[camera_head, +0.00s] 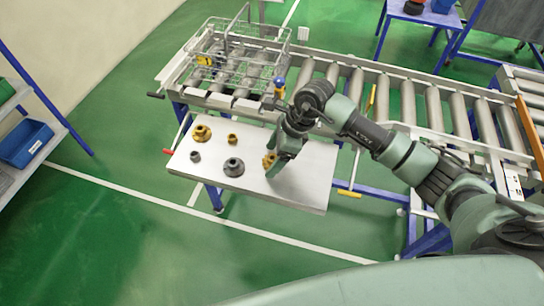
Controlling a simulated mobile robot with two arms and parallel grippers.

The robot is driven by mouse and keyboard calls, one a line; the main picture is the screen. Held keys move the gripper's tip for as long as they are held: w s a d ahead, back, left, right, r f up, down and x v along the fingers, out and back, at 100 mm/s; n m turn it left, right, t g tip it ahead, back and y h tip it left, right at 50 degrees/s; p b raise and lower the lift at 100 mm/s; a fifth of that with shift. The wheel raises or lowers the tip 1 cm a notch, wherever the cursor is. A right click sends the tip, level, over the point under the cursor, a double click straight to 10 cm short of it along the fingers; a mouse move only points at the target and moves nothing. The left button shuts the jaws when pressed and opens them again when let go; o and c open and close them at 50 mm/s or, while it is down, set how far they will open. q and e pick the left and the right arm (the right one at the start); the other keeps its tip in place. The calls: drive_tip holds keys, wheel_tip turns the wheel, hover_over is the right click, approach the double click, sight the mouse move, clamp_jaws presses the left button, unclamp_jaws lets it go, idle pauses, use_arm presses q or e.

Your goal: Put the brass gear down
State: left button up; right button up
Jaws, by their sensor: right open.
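A brass-coloured gear (268,159) is at the fingertips of my right gripper (274,168), over the right half of the small metal side table (307,185). The gripper points down and is open. Its fingers partly hide the gear, and I cannot tell whether they touch it. The gear appears to be at the table top. Two other brass-coloured parts, a larger one (201,133) and a smaller one (232,139), sit at the table's left and back. My left gripper is not in view.
A dark grey gear (233,167) and a small grey part (195,156) also sit on the table. A wire basket (240,72) stands on the roller conveyor (405,100) behind. The table's right end is clear. A shelf with a blue bin (26,144) is at far left.

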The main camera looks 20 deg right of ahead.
drive_tip(key=shift+f, duration=0.15)
drive_tip(key=c, duration=1.7)
clamp_jaws()
drive_tip(key=shift+r, duration=0.2)
